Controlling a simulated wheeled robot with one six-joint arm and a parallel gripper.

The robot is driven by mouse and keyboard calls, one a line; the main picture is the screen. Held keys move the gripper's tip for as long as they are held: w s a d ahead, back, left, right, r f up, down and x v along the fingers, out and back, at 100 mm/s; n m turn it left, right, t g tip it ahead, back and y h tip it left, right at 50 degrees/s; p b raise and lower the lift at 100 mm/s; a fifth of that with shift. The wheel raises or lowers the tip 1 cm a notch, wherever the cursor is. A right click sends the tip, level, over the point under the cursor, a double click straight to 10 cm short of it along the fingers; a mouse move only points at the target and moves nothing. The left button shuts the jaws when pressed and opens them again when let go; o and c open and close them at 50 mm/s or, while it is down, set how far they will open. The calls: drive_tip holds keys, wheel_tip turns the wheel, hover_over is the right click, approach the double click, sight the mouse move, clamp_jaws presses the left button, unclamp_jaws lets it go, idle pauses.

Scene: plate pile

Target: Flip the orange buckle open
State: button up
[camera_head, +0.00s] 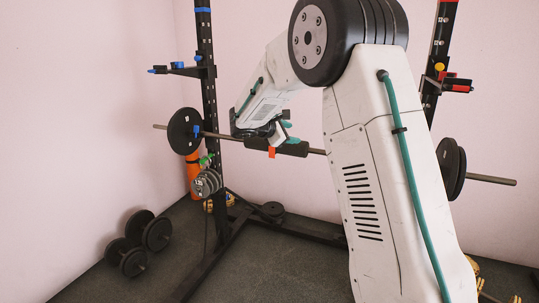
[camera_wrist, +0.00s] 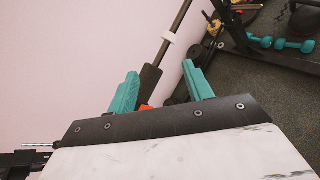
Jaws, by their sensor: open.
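The orange buckle (camera_head: 272,152) is a small orange piece on the barbell, between sections of a black sleeve (camera_head: 293,149). In the wrist view, the buckle (camera_wrist: 145,108) is a small orange patch between the bases of the fingers, mostly hidden by my gripper body. My gripper (camera_head: 288,132) is at the bar, just above the buckle in the head view. Its two teal fingers are spread apart in the wrist view (camera_wrist: 164,82), with the black sleeve (camera_wrist: 149,78) between them. I cannot tell whether a finger touches the buckle.
The barbell (camera_head: 315,151) spans a black rack, with a plate (camera_head: 184,131) at the left. Black posts (camera_head: 209,100) and blue-tipped hooks (camera_head: 184,70) stand nearby. Dumbbells (camera_head: 132,258) lie on the floor at left. A pink wall is behind. Teal dumbbells (camera_wrist: 281,43) show below.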

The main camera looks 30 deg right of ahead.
drive_tip(key=w+d+f+n+t+h, duration=0.2)
drive_tip(key=w+f+n+t, duration=0.2)
drive_tip(key=w+f+n, duration=0.55)
drive_tip(key=n+t+y, duration=0.1)
drive_tip(key=n+t, duration=0.2)
drive_tip(key=t, duration=0.1)
approach(272, 151)
drive_tip(key=x, duration=0.8)
drive_tip(key=shift+a+f, duration=0.1)
drive_tip(key=c, duration=1)
